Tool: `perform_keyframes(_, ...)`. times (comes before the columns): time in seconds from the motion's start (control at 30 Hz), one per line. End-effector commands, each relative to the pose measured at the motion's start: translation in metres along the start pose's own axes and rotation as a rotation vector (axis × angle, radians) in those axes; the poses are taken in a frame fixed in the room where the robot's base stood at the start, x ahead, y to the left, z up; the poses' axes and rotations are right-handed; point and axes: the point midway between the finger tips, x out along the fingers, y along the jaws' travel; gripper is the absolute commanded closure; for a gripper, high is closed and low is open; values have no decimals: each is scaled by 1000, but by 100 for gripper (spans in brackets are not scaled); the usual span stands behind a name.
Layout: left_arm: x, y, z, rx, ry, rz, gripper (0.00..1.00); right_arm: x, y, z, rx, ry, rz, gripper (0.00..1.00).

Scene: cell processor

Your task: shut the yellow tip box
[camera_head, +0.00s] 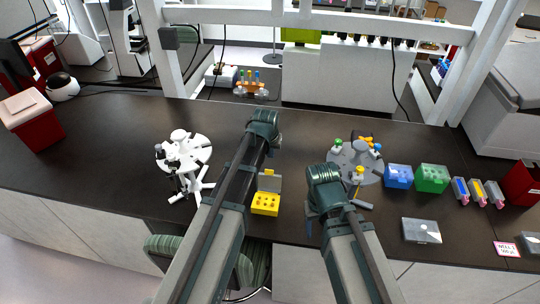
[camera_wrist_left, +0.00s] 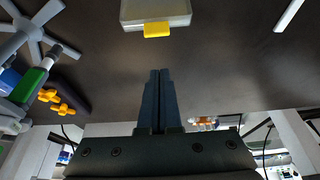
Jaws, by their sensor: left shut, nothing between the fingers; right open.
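The yellow tip box (camera_head: 265,204) stands on the dark bench between my two arms, near the front edge. Its grey translucent lid (camera_head: 268,182) is raised at the box's far side. The lid, with a yellow tab, shows at the top of the left wrist view (camera_wrist_left: 156,14). My left gripper (camera_wrist_left: 158,73) is shut and empty, on the far side of the lid and apart from it. In the head view its fingers are mostly hidden by my arm. My right gripper (camera_head: 335,217) is open to the right of the box, largely hidden under its own arm.
A white rotor-like stand (camera_head: 183,153) is left of my left arm. A grey round pipette stand (camera_head: 352,161) is right of the box. Blue (camera_head: 398,176) and green (camera_head: 432,178) boxes stand further right. A flat grey case (camera_head: 421,231) lies at front right.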

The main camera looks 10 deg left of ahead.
Motion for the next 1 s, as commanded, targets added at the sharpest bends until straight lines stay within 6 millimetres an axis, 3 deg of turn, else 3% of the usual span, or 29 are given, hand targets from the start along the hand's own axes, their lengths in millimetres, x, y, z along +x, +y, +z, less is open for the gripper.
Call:
perform_keyframes(0.03,15,0,1,0,0,0,100,14,-1,-1,-1,0,1,39)
perform_keyframes(0.1,26,0,1,0,0,0,100,24,-2,-1,-4,0,1,39)
perform_keyframes(0.47,74,0,1,0,0,0,100,69,-6,-4,-14,0,3,39)
perform_keyframes(0.5,57,0,10,0,0,0,100,56,-5,-3,-14,0,3,39)
perform_keyframes(0.63,43,0,25,0,0,0,100,49,-4,-3,-12,0,2,39)
perform_keyframes(1.0,39,0,31,0,1,0,100,48,-4,-3,-11,0,2,39)
